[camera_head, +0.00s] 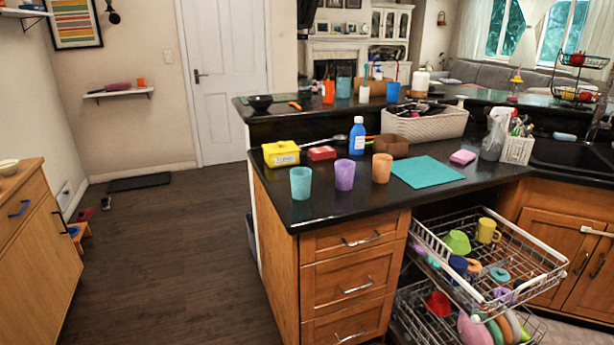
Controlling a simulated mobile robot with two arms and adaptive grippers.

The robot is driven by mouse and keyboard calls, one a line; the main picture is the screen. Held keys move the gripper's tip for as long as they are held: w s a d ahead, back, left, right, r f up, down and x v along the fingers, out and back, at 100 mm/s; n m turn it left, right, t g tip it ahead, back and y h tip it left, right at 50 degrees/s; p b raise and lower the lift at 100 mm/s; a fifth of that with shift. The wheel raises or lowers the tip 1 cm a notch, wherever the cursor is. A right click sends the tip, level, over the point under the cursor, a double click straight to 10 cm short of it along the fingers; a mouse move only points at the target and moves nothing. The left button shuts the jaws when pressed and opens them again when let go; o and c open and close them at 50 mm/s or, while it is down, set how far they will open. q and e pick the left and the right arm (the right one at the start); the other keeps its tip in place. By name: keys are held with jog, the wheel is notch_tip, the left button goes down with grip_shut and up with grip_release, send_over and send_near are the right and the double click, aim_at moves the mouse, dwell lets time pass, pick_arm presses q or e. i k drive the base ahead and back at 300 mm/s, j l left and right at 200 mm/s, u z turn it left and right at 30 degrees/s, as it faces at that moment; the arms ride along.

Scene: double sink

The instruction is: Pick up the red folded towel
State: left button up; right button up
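A small flat red item (322,153), which looks like the red folded towel, lies on the dark counter (420,200). It is just right of a yellow box (281,154) and behind the teal cup (301,182) and the purple cup (345,174). It is too small in view to make out folds. Nothing covers it from above. Neither of my grippers shows in the head view.
An orange cup (381,167), a blue bottle (357,136), a brown box (394,146) and a teal mat (426,172) share the counter. A dishwasher rack (545,262) is pulled out below, at right. Open wooden floor (170,260) lies at left.

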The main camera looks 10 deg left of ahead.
aim_at(324, 152)
jog(key=i+j+z, duration=0.1)
jog(key=i+j, duration=0.2)
jog(key=i+j+z, duration=0.1)
jog(key=i+j, duration=0.15)
jog(key=j, duration=0.15)
jog(key=i+j+z, duration=0.1)
jog(key=i+j, duration=0.15)
jog(key=j, duration=0.15)
jog(key=i+j+z, duration=0.1)
jog(key=i+j, duration=0.15)
jog(key=j, duration=0.15)
jog(key=i+j+z, duration=0.1)
jog(key=j, duration=0.3)
jog(key=i, duration=0.1)
